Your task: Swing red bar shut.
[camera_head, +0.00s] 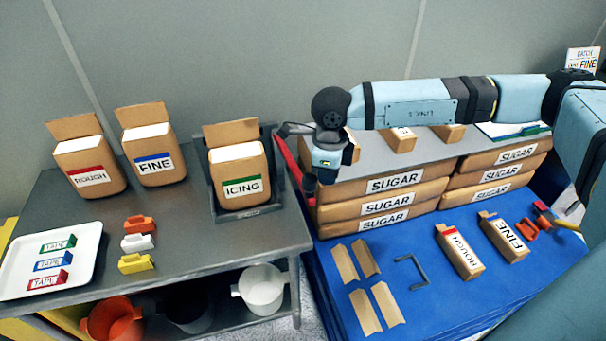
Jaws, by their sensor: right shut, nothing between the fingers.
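The red bar (289,162) is a thin red strip between the grey metal table and the stack of sugar bags. It slants from the back down toward the front, and its front part is partly hidden by my right gripper. My right gripper (310,186) comes in from the right over the sugar stack and points down at its left end, beside the red bar. It is shut and empty. I cannot tell whether it touches the bar. My left gripper is out of view.
The metal table (200,232) holds ROUGH, FINE and ICING bags (239,178), a white tray (92,245) and small coloured clips (139,242). Sugar bags (385,203) stand on the blue surface (440,300) with small boxes, card strips and a grey handle (412,272). Buckets (262,288) stand below the table.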

